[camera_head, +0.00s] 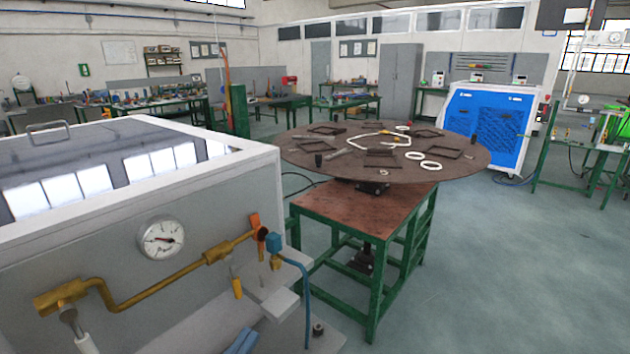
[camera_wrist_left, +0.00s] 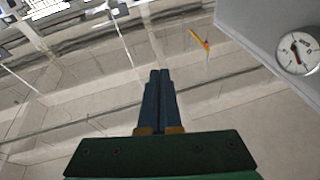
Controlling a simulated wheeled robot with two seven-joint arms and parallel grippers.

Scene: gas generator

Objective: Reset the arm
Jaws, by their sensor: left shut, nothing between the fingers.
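My left gripper (camera_head: 245,335) shows only as blue fingertips at the bottom edge of the head view, in front of the grey generator cabinet (camera_head: 225,200). In the left wrist view its two dark blue fingers (camera_wrist_left: 160,78) lie side by side, shut and empty, above the green gripper body. The round gauge (camera_head: 161,239) sits on the cabinet front; a gauge also shows at the upper right of the wrist view (camera_wrist_left: 297,52). The brass pipe (camera_head: 160,290) runs below it to the orange-handled valve (camera_head: 256,226). My right gripper is not in view.
A blue hose (camera_head: 306,300) hangs from a blue fitting (camera_head: 274,243) right of the valve. A round brown table (camera_head: 350,175) with frames and rings stands beyond, on a green stand (camera_head: 375,290). A blue machine (camera_head: 490,130) is behind. The floor at right is clear.

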